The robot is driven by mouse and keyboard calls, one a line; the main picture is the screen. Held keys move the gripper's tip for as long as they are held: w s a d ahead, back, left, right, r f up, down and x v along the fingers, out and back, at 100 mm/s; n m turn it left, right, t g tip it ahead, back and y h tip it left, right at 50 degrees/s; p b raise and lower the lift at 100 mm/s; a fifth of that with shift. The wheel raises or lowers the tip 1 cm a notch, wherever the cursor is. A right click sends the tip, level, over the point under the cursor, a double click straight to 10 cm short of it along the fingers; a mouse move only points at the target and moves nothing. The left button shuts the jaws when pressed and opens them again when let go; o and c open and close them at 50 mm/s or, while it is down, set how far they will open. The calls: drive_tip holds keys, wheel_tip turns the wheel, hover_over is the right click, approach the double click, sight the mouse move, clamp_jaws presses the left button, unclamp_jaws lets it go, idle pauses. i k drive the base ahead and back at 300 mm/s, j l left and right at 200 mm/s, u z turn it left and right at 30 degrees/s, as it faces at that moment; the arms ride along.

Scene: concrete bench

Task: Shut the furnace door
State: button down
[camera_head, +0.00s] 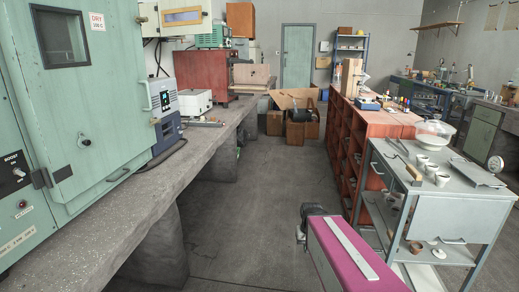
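A large pale green cabinet oven (95,110) fills the left side on the bench. Its front has a dark window (60,37), a "DRY" label and dark fittings. This front looks flush, but I cannot tell for certain if it is fully shut. A red-brown box-shaped unit (203,75) stands farther along the bench, with a pale panel (250,75) beside it. I cannot tell which of these is the furnace, or whether that panel is a door.
The concrete bench (90,240) runs along the left. A grey cart (455,190) with white cups and a glass bowl (434,133) stands right, beside red shelving (350,135). Cardboard boxes (295,115) stand at the aisle's far end. The middle floor (255,200) is clear.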

sight(242, 74)
drive_tip(key=i, duration=3.55)
